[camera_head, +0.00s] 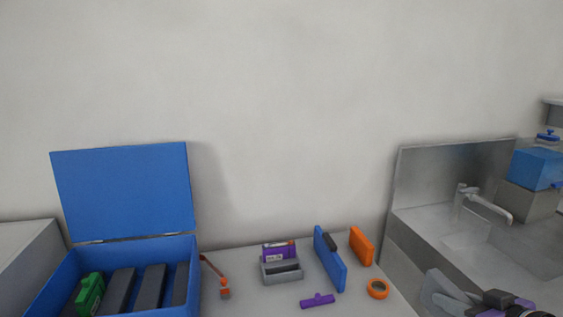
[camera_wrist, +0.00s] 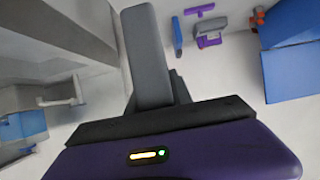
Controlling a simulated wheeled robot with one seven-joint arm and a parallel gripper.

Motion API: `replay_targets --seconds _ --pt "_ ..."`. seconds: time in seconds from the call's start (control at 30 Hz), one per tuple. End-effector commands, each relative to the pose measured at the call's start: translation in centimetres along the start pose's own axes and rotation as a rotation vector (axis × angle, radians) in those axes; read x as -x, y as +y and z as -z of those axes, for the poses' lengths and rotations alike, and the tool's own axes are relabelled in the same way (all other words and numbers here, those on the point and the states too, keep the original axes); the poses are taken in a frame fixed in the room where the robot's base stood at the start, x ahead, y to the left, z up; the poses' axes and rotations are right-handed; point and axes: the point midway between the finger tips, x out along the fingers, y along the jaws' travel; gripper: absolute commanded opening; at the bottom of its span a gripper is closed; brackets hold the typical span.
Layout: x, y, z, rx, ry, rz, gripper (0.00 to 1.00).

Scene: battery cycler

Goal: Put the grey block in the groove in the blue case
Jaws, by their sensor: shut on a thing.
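The grey block (camera_wrist: 147,55) is a long rounded bar held in my gripper (camera_wrist: 165,92), which is shut on it in the wrist view. In the head view my gripper (camera_head: 478,302) is at the bottom right, in front of the sink, with the block (camera_head: 440,286) at its left. The blue case (camera_head: 190,258) stands at the far left with its lid (camera_head: 124,190) open upright. A green block (camera_head: 89,294) and several dark grey bars (camera_head: 152,287) are inside it. The groove floors are hard to make out. My gripper is far to the right of the case.
Between case and sink, the counter holds an orange-and-grey tool (camera_head: 217,277), a grey holder (camera_head: 281,270) with a purple item, a purple piece (camera_head: 317,301), a blue panel (camera_head: 329,260), an orange block (camera_head: 361,246) and an orange ring (camera_head: 377,289). A tap (camera_head: 482,203) stands over the sink.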

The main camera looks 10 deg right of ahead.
Motion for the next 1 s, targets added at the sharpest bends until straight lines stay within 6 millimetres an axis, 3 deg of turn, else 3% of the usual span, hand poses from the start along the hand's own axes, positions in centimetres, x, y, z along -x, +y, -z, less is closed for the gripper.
replay_targets --seconds 0.33,0.67,0.77,1.0 --pt "-0.7 -2.1 -2.3 -0.002 -0.002 -0.001 0.00" --pt "-2.2 -6.0 -6.7 -0.006 -0.005 -0.003 0.00" --pt "-2.9 -8.1 -9.0 -0.008 -0.006 -0.003 0.00" --pt "-5.6 -15.8 -17.6 -0.012 -0.013 -0.008 0.00"
